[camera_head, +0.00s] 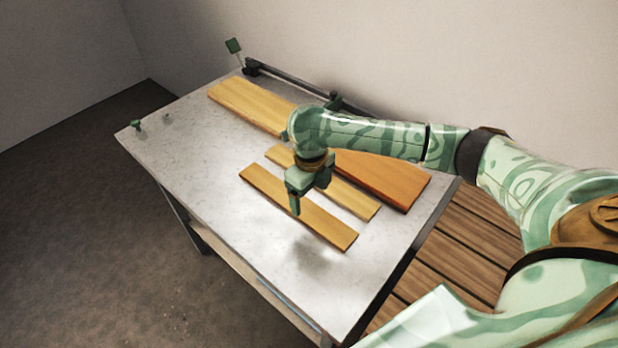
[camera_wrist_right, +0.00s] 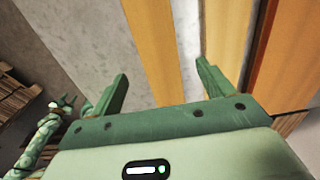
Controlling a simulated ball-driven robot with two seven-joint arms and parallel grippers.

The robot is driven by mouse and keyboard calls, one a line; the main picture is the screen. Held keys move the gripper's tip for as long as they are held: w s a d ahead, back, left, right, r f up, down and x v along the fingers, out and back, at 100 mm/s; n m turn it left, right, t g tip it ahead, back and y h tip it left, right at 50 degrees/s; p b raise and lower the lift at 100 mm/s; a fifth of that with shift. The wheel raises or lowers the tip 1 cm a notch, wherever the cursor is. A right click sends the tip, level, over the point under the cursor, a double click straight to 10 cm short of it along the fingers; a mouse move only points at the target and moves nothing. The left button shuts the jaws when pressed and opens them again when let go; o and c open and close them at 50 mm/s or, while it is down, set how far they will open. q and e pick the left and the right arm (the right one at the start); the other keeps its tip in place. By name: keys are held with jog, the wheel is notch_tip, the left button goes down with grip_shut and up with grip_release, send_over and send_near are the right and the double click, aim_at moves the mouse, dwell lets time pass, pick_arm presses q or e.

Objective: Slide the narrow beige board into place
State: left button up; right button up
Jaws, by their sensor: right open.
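Two narrow yellow-beige boards lie nearly parallel on the grey table: a near one (camera_head: 325,228) and a second one (camera_head: 352,203) just behind it. I cannot tell by colour which is the named one. My right gripper (camera_head: 297,200) is open, pointing down over the near board and hiding part of both. In the right wrist view the near board (camera_wrist_right: 158,50) runs between the open fingers (camera_wrist_right: 162,88), with the second board (camera_wrist_right: 222,40) to the right. Nothing is held. My left gripper (camera_wrist_right: 68,103) shows small at the left of the wrist view; its jaws are unclear.
A wider yellow board (camera_head: 245,102) lies at the back left of the table (camera_head: 190,140). A wide orange board (camera_head: 385,180) lies at the right, partly under my right arm. A dark rail (camera_head: 290,80) runs along the back edge.

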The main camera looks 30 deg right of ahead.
aim_at(327, 224)
notch_tip(327, 224, down, 5)
jog(key=shift+s+r+b, duration=0.1)
jog(key=shift+b, duration=0.55)
jog(key=shift+f, duration=0.5)
jog(key=c, duration=1.2)
jog(key=shift+s+d+r+p, duration=0.15)
jog(key=shift+s+p, duration=0.25)
jog(key=shift+s, duration=0.05)
jog(key=shift+c, duration=0.2)
jog(key=s+p, duration=0.1)
jog(key=s, duration=0.1)
jog(key=s+d+p, duration=0.1)
jog(key=s, duration=0.1)
jog(key=shift+d+p, duration=0.2)
jog(key=shift+p, duration=0.1)
jog(key=shift+s+d+p, duration=0.45)
jog(key=shift+s+p, duration=0.25)
jog(key=shift+s, duration=0.55)
jog(key=shift+s+d+p, duration=0.4)
jog(key=shift+s+p, duration=0.35)
jog(key=shift+s, duration=0.5)
jog(key=shift+s+d+p, duration=0.45)
jog(key=shift+s+p, duration=0.25)
jog(key=shift+s, duration=0.55)
jog(key=shift+s+d+p, duration=0.25)
jog(key=shift+s+p, duration=0.05)
jog(key=shift+s, duration=0.4)
jog(key=shift+s+d+p, duration=0.25)
jog(key=shift+s, duration=0.4)
